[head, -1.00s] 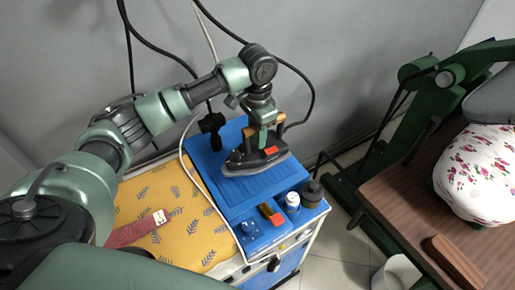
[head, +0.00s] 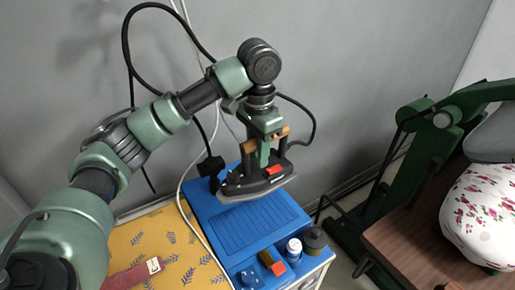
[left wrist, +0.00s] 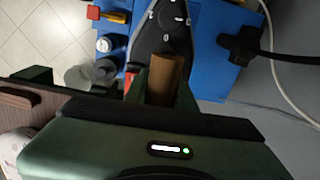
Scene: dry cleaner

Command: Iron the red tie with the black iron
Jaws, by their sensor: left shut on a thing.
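My left gripper (head: 265,147) is shut on the wooden handle of the black iron (head: 256,181). The iron hangs above the blue rest (head: 241,222), its soleplate facing down, apart from the surface. In the left wrist view the wooden handle (left wrist: 165,78) sits between my fingers, with the iron's dark body (left wrist: 172,30) beyond it. The red tie (head: 132,275) lies on the yellow patterned ironing surface (head: 150,238) at the lower left, its near part cut off by the frame and my arm. My right gripper is not in view.
Small bottles (head: 294,247) and a red-ended brush (head: 273,264) stand at the blue rest's front. A white cord (head: 187,206) crosses the yellow surface's right edge. A green press (head: 432,140) and brown table (head: 405,235) with floral cloth (head: 485,213) are at right.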

